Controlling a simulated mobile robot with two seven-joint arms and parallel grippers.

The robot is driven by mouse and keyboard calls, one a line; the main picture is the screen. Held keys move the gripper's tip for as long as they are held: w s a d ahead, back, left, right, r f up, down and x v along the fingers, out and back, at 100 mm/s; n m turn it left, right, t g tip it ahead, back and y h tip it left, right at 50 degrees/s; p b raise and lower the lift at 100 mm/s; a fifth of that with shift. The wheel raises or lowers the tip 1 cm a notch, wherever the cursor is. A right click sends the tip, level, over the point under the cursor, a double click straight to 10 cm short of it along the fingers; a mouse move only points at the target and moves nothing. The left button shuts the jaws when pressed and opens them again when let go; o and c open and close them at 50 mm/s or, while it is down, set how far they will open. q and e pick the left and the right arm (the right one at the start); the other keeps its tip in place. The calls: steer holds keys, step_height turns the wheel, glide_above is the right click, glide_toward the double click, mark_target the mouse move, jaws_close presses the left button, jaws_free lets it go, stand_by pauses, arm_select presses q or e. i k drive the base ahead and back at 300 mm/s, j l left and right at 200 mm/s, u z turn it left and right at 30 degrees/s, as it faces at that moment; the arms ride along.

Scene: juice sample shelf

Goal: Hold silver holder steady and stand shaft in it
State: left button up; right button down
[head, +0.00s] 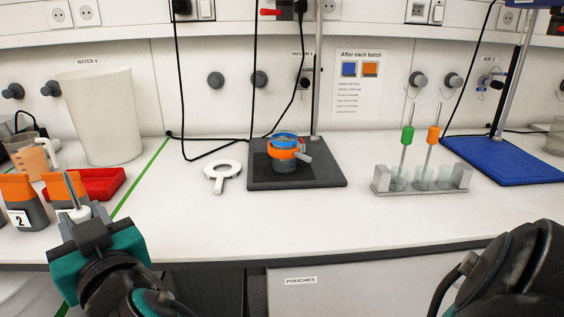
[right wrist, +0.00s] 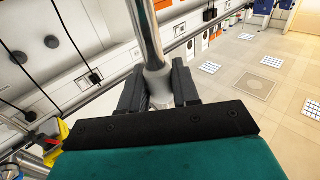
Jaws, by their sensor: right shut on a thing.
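The silver holder (head: 380,185) is a grey rack at right on the white bench in the head view. Clear glass vials stand in it, with one green-gripped and one orange-gripped rod upright.
A dark plate (head: 325,178) with a blue-and-orange cup (head: 284,150) stands mid-bench, a white ring tool (head: 222,177) beside it. A red tray (head: 100,180), numbered pouch (head: 25,205) and white bin (head: 103,115) are at left. A blue board (head: 505,162) is at right. The front bench middle is clear.

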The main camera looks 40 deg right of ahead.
mark_target(419, 189)
steer(key=k+l+z, duration=0.2)
steer(key=k+l, duration=0.3)
steer(key=z, duration=1.25)
steer(key=l, duration=0.1)
